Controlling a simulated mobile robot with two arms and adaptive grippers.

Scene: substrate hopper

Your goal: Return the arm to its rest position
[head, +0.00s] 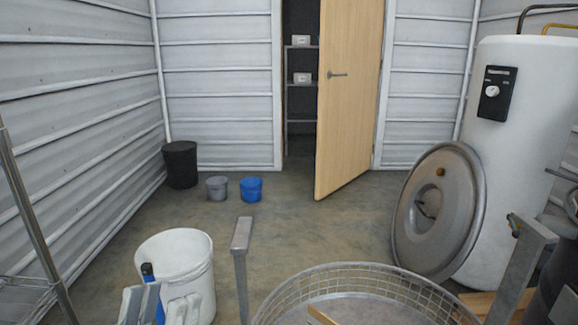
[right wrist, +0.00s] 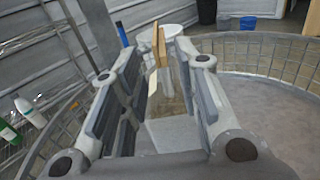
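My left gripper (head: 162,308) is at the bottom left of the head view, in front of a white bucket (head: 180,258). Its fingers are close together around a blue handle (head: 148,272), apparently shut on it; the handle's lower end is hidden. My right gripper (right wrist: 160,70) fills the right wrist view, fingers wide apart and nothing between them. It is over or beside the round wire-mesh hopper (head: 350,270), whose mesh also shows in the right wrist view (right wrist: 255,50). I cannot make out the right gripper in the head view.
Metal posts (head: 240,255) rise beside the hopper. Pale wooden pieces (right wrist: 158,45) show beyond my right fingers. A round metal lid (head: 438,210) leans on a white tank (head: 520,140). A wire shelf (head: 25,285) stands left.

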